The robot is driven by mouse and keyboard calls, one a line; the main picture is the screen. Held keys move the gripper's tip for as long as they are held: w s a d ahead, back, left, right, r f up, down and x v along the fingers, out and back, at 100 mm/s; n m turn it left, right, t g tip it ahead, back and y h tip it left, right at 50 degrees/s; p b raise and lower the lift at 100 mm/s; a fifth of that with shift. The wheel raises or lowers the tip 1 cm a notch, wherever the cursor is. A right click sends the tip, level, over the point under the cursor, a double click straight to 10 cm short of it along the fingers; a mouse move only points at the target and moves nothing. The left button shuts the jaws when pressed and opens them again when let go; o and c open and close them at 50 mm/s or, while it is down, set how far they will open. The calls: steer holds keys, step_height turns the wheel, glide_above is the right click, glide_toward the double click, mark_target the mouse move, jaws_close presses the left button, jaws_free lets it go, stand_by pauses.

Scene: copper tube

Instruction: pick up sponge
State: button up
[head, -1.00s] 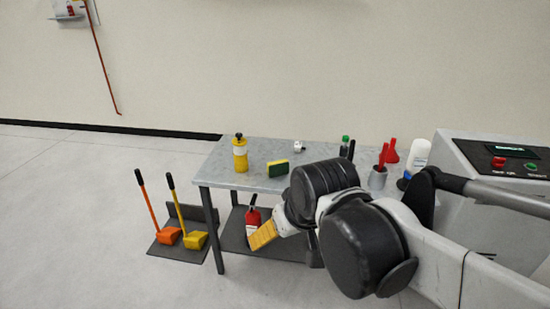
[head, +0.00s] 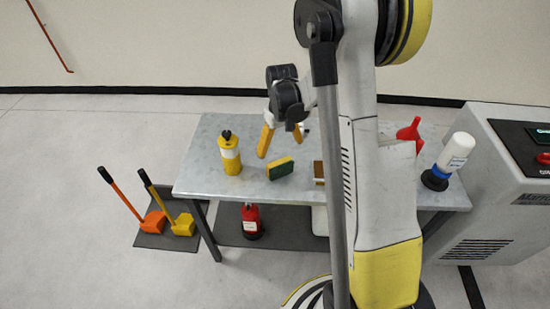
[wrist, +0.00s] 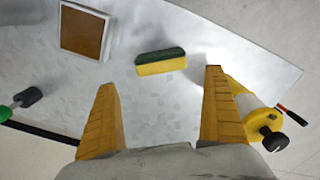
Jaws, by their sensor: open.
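The sponge (head: 280,169), yellow with a dark green layer, stands on its long edge on the grey table (head: 200,180), right of a yellow bottle. It also shows in the wrist view (wrist: 160,63), just beyond and between the fingertips. My gripper (head: 280,147) has yellow fingers spread wide, pointing down above the table behind the sponge. In the wrist view my gripper (wrist: 159,79) is empty, and nothing touches the sponge.
The yellow bottle (head: 230,157) stands close to one finger in the wrist view (wrist: 250,108). A brown-faced item (head: 318,170) is right of the sponge, partly hidden by my arm. A red funnel (head: 411,131) and white bottle (head: 453,155) stand at the right.

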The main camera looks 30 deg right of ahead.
mark_target(280, 163)
steer(key=f+b, duration=0.1)
steer(key=f, duration=0.2)
steer(key=f+b, duration=0.2)
steer(key=f, duration=0.1)
steer(key=f+b, duration=0.1)
steer(key=f, duration=0.3)
steer(key=shift+s+a+b, duration=0.15)
steer(key=shift+s+b, duration=0.15)
steer(key=shift+r, duration=0.15)
steer(key=c, duration=0.7)
steer(key=shift+o, duration=0.2)
steer(key=shift+r, duration=0.1)
